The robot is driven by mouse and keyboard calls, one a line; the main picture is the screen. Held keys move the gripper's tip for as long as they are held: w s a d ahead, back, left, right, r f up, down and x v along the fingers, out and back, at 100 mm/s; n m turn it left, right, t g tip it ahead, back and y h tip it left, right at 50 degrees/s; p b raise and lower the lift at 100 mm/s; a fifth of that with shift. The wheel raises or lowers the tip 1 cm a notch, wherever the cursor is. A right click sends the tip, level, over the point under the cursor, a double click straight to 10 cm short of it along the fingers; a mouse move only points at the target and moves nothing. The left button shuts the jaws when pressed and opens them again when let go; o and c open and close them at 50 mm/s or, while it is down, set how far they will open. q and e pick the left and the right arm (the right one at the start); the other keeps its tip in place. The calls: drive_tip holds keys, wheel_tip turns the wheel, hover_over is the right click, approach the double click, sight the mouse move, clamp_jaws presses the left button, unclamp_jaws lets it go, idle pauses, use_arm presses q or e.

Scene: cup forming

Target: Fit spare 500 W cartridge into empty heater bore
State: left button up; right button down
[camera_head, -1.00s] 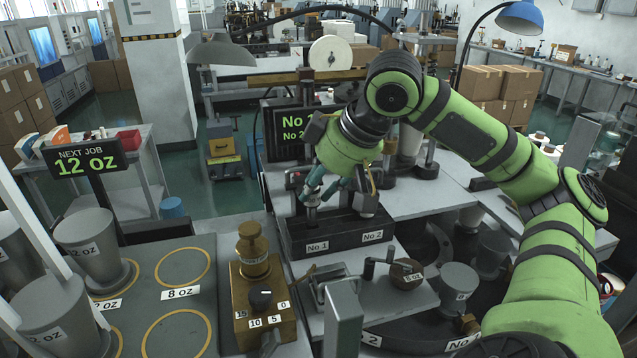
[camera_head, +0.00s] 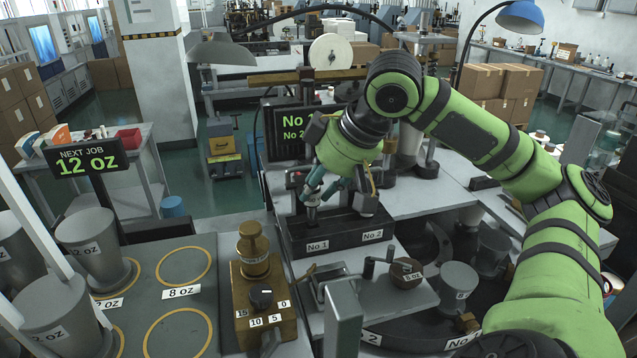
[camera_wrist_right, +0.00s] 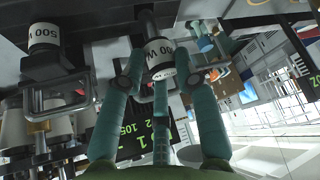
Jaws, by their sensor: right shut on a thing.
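My right gripper (camera_head: 316,192) is shut on a cartridge, above the No 1 end of the dark heater block (camera_head: 330,232). In the right wrist view the teal fingers (camera_wrist_right: 155,75) close around the cartridge's white 500 W band (camera_wrist_right: 160,54). Its dark grey shaft (camera_wrist_right: 148,22) runs from the band toward the block. I cannot tell whether its tip is inside the bore, which the fingers and block hide. A second 500 W cartridge (camera_wrist_right: 43,60) with a wire loop stands to the left in that view, apart from the fingers. My left gripper is not in view.
A brass unit with a dial (camera_head: 262,290) stands at front left of the block. A lever-like fixture (camera_head: 340,280) and grey cups (camera_head: 457,288) lie in front and right. A sign (camera_head: 285,130) stands behind. The ringed mat (camera_head: 190,330) has empty circles.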

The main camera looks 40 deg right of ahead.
drive_tip(key=shift+f+b, duration=1.1)
drive_tip(key=shift+f, duration=0.2)
drive_tip(key=c, duration=0.8)
unclamp_jaws()
drive_tip(key=shift+s+r, duration=0.1)
drive_tip(key=shift+c, duration=0.2)
drive_tip(key=v, duration=1.2)
